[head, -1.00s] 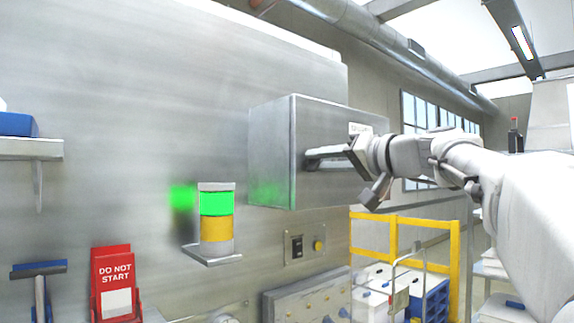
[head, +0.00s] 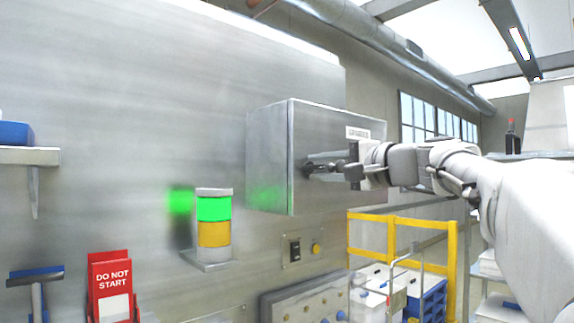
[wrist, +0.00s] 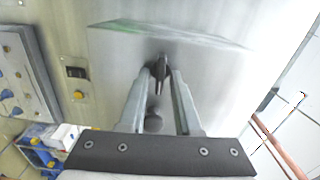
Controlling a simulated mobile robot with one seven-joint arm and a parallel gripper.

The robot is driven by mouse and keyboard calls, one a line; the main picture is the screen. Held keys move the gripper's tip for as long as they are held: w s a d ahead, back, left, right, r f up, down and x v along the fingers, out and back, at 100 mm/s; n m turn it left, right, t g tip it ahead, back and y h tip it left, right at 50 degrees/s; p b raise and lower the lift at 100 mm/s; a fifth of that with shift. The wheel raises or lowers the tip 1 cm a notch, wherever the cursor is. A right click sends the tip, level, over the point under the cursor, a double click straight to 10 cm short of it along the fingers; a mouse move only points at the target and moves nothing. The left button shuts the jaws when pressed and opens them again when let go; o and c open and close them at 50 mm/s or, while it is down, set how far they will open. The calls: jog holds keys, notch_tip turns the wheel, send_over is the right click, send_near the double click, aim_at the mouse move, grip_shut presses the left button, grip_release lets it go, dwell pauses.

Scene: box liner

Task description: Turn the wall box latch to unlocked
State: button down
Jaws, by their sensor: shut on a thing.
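The grey metal wall box (head: 268,158) sticks out from the steel panel, left of my arm. My gripper (head: 322,167) reaches to the box's front face from the right. In the wrist view, its two fingers (wrist: 161,88) stand on either side of a small dark latch (wrist: 160,66) on the metal face and are shut on it. In the head view the fingers largely hide the latch. A small white label (head: 358,133) is on the box face above the gripper; I cannot read it surely.
A stack light (head: 214,208) with green lit stands on a bracket left of the box. A switch plate (head: 301,249) with a yellow button is below the box. A red "DO NOT START" sign (head: 110,272) is at lower left. Yellow railing (head: 400,222) stands below my arm.

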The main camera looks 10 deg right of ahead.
jog(key=shift+m, duration=0.4)
jog(key=c, duration=0.9)
grip_release()
jog(key=b+v, duration=0.2)
jog(key=v, duration=1.5)
jog(key=shift+s+d, duration=0.15)
jog(key=shift+s, duration=0.05)
jog(key=shift+w, duration=0.1)
